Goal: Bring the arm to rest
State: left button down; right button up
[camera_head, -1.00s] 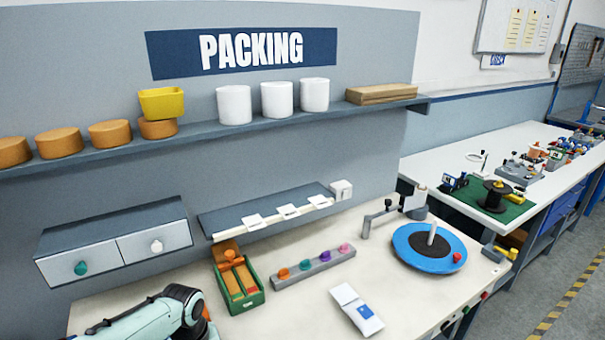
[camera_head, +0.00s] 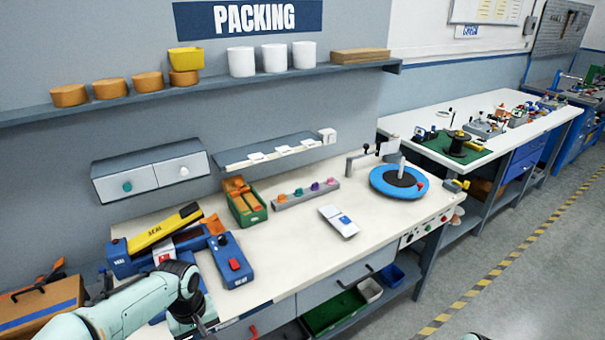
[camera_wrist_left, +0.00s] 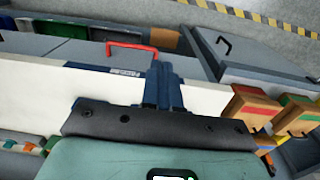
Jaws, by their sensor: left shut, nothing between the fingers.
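My left arm comes in from the lower left in the head view, and its wrist is bent down at the front left edge of the packing bench (camera_head: 290,262). My left gripper (camera_head: 208,328) is low there, partly cut off and hard to make out. In the left wrist view the left gripper (camera_wrist_left: 163,82) shows its two dark fingers together, with nothing between them. They lie over the pale bench edge (camera_wrist_left: 90,95) in the picture; whether they touch it I cannot tell. My right gripper is not in view.
A blue device with a red button (camera_head: 233,262) and a yellow-armed sealer (camera_head: 165,232) stand close to the left arm. A green box (camera_head: 246,206), a white packet (camera_head: 339,221) and a blue turntable (camera_head: 397,182) are on the bench. A cardboard box (camera_head: 40,308) is at far left.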

pick_arm(q)
jog(key=s+d+f+m+g+h, duration=0.1)
jog(key=s+d+f, duration=0.2)
jog(key=f, duration=0.8)
jog(key=s+d+f+m+h, duration=0.1)
jog(key=s+d+f+h, duration=0.15)
jog(key=f, duration=0.85)
jog(key=s+d+f, duration=0.4)
jog(key=s+f, duration=0.7)
jog(key=s, duration=0.4)
jog(key=shift+s+d+f, duration=0.2)
jog(key=shift+s+f, duration=0.15)
jog(key=shift+s, duration=0.05)
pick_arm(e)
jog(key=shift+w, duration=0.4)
pick_arm(q)
jog(key=shift+w, duration=0.1)
